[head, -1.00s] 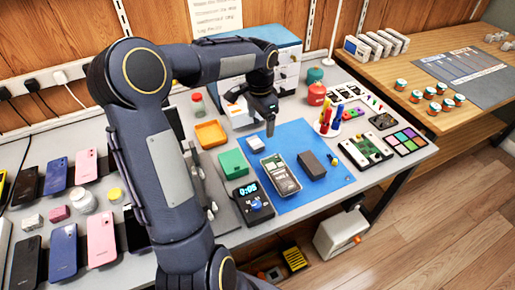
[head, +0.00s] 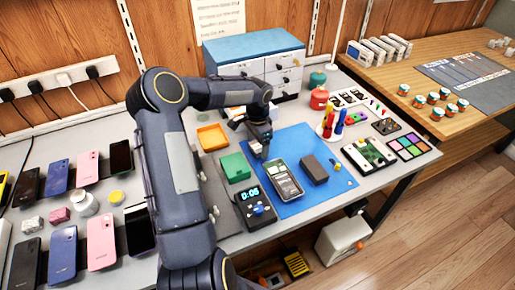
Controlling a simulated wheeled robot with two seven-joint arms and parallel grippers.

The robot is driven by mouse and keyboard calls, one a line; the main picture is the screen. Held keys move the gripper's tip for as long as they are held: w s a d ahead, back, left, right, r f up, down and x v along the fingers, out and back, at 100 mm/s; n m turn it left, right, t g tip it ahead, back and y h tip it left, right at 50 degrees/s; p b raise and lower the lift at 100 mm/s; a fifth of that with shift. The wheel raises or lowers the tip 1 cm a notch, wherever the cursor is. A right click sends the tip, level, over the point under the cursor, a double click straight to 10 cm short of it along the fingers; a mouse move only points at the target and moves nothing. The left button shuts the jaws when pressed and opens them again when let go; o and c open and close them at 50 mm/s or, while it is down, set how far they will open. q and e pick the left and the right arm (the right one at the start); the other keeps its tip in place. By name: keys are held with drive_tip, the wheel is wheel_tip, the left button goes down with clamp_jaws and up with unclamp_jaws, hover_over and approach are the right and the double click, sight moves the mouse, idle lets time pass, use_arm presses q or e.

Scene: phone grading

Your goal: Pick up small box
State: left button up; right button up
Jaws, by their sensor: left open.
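My left gripper (head: 262,150) points down over the blue mat (head: 300,203), at its upper left edge, between the green box and the phone. It is open, with nothing visible between its fingers. A white item (head: 233,112) is mostly hidden behind my left arm. My right gripper is not in view.
A phone (head: 284,180) lies on the mat, beside a black device with a lit display (head: 255,205). An orange tray (head: 212,137) is behind the green box. A drawer cabinet (head: 285,72) stands at the back. Several phones (head: 62,250) lie at the left.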

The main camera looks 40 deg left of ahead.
use_arm(q)
drive_tip(key=shift+c, duration=0.3)
drive_tip(key=c, duration=1)
